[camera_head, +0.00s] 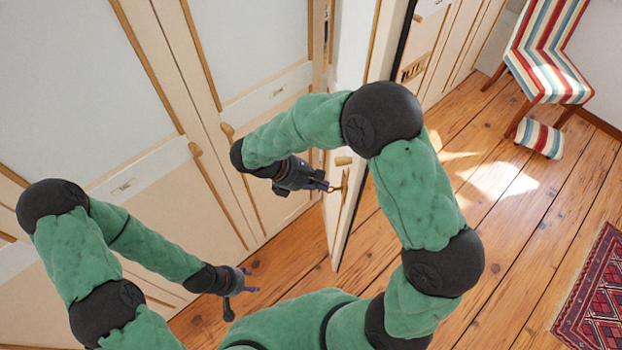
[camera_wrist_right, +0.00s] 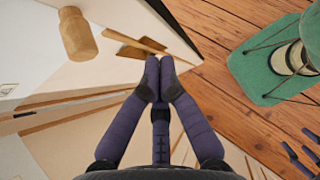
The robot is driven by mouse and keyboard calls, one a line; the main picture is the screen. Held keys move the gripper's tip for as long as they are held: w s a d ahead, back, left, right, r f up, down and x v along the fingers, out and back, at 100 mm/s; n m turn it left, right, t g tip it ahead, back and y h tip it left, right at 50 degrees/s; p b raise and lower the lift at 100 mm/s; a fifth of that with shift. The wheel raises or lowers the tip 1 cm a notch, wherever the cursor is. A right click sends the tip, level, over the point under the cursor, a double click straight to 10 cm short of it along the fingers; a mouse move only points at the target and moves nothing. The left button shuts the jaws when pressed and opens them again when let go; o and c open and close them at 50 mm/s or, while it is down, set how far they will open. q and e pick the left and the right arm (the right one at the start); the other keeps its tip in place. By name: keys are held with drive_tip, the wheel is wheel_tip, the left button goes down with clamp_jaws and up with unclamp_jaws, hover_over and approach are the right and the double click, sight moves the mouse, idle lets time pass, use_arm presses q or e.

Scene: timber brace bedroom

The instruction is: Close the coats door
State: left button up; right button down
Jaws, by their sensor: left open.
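The coats door, a cream panel with timber edging (camera_head: 352,50), stands open, jutting out from the cupboard front over the floor. A small wooden knob (camera_head: 343,160) and a brass fitting (camera_head: 345,185) are on its face. The knob also shows in the right wrist view (camera_wrist_right: 77,33). My right gripper (camera_head: 328,186) is beside the door face, just below the knob at the fitting. In the right wrist view its fingertips (camera_wrist_right: 160,72) meet, with nothing visible between them; contact with the door is unclear. My left gripper (camera_head: 248,282) is open and empty, low over the floor, left of the door.
Cream cupboard fronts with timber strips and knobs (camera_head: 195,150) line the left. A striped chair (camera_head: 548,60) and small striped footstool (camera_head: 540,138) stand at the upper right. A red patterned rug (camera_head: 597,300) lies at the lower right. The plank floor (camera_head: 520,240) between is clear.

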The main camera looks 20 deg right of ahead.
sight(352, 190)
drive_tip(key=d, duration=0.1)
drive_tip(key=d+f, duration=0.1)
drive_tip(key=d, duration=0.1)
drive_tip(key=s+d+f, duration=0.1)
drive_tip(key=d, duration=0.1)
drive_tip(key=shift+s+d, duration=0.1)
drive_tip(key=shift+d, duration=0.3)
drive_tip(key=shift+d, duration=0.1)
